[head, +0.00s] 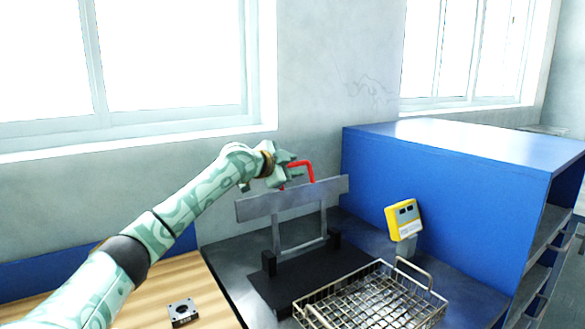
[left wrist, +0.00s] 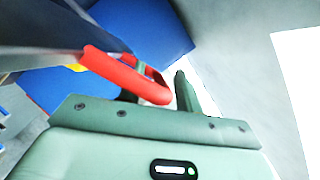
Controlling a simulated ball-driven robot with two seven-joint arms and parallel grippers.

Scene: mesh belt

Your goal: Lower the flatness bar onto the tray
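The flatness bar (head: 292,202) is a long grey plate with a red handle (head: 308,165) on top. It is raised, on two grey legs that rise from black blocks on a dark base plate. The wire mesh tray (head: 336,294) lies flat in front of it, with nothing on it. My left gripper (head: 288,173) is at the left part of the red handle. In the left wrist view the red handle (left wrist: 120,72) passes by the fingers, which stand apart with a gap beside it. Contact is unclear. My right gripper is not in view.
A yellow device (head: 403,219) stands right of the bar, near a blue shelf unit (head: 440,180). A small dark square block with a hole (head: 183,312) lies on the wooden surface (head: 165,282) at left. The wall and windows are behind.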

